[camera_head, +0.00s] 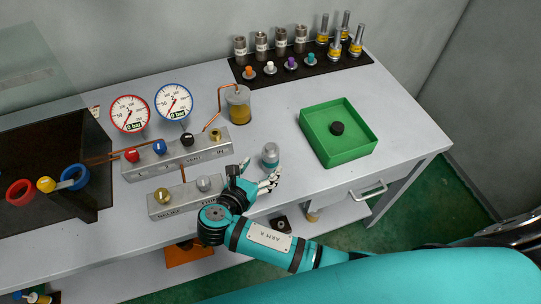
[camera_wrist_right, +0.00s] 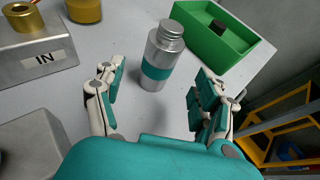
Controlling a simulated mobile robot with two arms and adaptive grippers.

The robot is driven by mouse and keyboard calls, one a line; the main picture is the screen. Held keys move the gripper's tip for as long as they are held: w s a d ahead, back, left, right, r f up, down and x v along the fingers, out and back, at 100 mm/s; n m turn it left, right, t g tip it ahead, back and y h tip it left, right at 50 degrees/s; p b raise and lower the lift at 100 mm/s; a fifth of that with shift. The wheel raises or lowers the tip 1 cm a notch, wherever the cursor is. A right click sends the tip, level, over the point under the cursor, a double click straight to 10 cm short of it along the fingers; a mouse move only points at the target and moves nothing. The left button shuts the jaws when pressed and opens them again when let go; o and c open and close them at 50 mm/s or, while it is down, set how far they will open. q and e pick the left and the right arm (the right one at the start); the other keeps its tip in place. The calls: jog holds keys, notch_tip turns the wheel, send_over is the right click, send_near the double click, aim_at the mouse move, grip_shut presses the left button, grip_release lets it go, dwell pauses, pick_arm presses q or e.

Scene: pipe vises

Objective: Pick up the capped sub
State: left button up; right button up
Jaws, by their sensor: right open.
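The capped sub (camera_head: 270,156) is a small silver cylinder with a teal band and a ribbed cap. It stands upright on the grey bench. In the right wrist view the capped sub (camera_wrist_right: 162,58) is ahead of my right gripper, roughly between the lines of its fingers. My right gripper (camera_head: 271,182) is open and empty, just in front of the sub. In the right wrist view the open fingers of my right gripper (camera_wrist_right: 155,92) show on both sides, with a gap to the sub. My left gripper is not in view.
A green tray (camera_head: 352,111) holding a black piece stands to the right. A metal manifold block (camera_head: 178,154) with knobs and gauges is to the left. An amber jar (camera_head: 238,104) stands behind. A dark mat (camera_head: 300,74) at the back carries several fittings. The bench between sub and tray is clear.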

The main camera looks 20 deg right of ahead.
aim_at(267, 163)
jog(key=x, duration=0.2)
jog(key=p+x, duration=0.1)
jog(key=x, duration=0.4)
jog(key=shift+f, duration=0.35)
grip_shut()
